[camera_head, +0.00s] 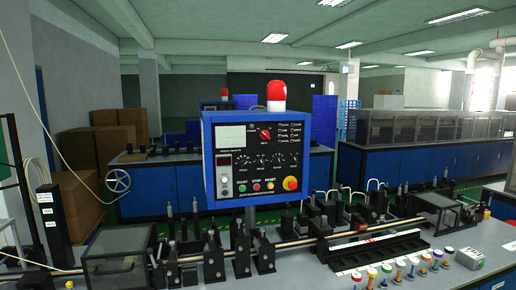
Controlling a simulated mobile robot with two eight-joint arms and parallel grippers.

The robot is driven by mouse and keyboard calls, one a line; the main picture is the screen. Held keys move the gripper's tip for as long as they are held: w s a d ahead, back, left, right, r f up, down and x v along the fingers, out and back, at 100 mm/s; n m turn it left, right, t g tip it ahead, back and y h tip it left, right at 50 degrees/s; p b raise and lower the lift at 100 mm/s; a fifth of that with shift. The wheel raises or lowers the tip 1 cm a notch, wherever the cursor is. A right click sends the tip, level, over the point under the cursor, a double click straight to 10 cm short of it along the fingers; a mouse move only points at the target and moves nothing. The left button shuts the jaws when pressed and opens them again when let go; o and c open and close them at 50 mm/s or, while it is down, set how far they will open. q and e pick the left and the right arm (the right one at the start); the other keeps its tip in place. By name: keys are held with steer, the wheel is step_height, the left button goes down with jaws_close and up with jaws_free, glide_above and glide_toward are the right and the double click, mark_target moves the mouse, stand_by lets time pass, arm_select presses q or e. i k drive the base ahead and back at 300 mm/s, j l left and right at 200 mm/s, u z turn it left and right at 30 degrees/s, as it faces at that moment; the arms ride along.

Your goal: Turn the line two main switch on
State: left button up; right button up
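A blue control box (208,165) with a black face stands upright in the middle of the view. A red rotary switch (265,134) sits near the top of its face, right of a pale screen (231,137). Its turned position is too small to tell. Lower on the face are several dark knobs, small coloured buttons and a red mushroom button (290,183) on yellow. The labels are too small to read, so I cannot tell which line this box belongs to. Neither of my grippers is in view.
A red beacon (276,93) tops the box. A long machine bench (300,242) with a shaft and black blocks runs below it. Several coloured-top bobbins (387,275) stand at its front right. Another blue cabinet (170,190) stands behind, with a handwheel (118,180) at left.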

mark_target(264, 134)
steer(key=i+l, duration=0.75)
steer(key=i+l+u, duration=0.2)
steer(key=u, duration=0.3)
steer(key=i+l+u, duration=0.25)
steer(key=u, duration=0.2)
